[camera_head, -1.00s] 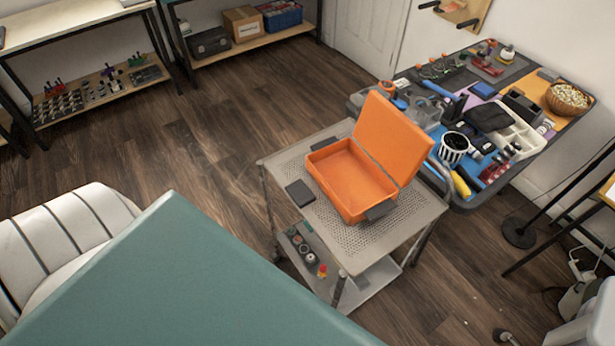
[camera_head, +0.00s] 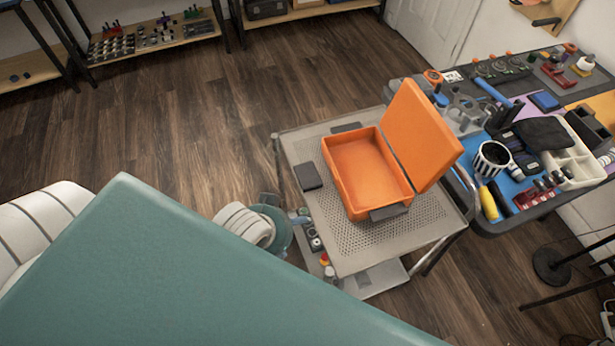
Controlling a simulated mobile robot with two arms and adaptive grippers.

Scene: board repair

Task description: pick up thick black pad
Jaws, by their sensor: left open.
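A flat black pad (camera_head: 308,176) lies on the left part of the perforated cart top, apart from the open orange case (camera_head: 365,168). Two more dark pads touch or lie close to the case: one at its back left (camera_head: 346,127) and one at its front edge (camera_head: 388,212). I cannot tell for sure which is thickest. My left gripper (camera_head: 286,208) is open and empty. My right gripper is not in view.
The large teal surface (camera_head: 200,270) fills the lower left. A crowded tool table (camera_head: 540,207) stands right of the cart (camera_head: 350,262), with a striped mug (camera_head: 491,158). The case lid stands open to the right. Small items sit on the cart's lower shelf. Wood floor is clear behind.

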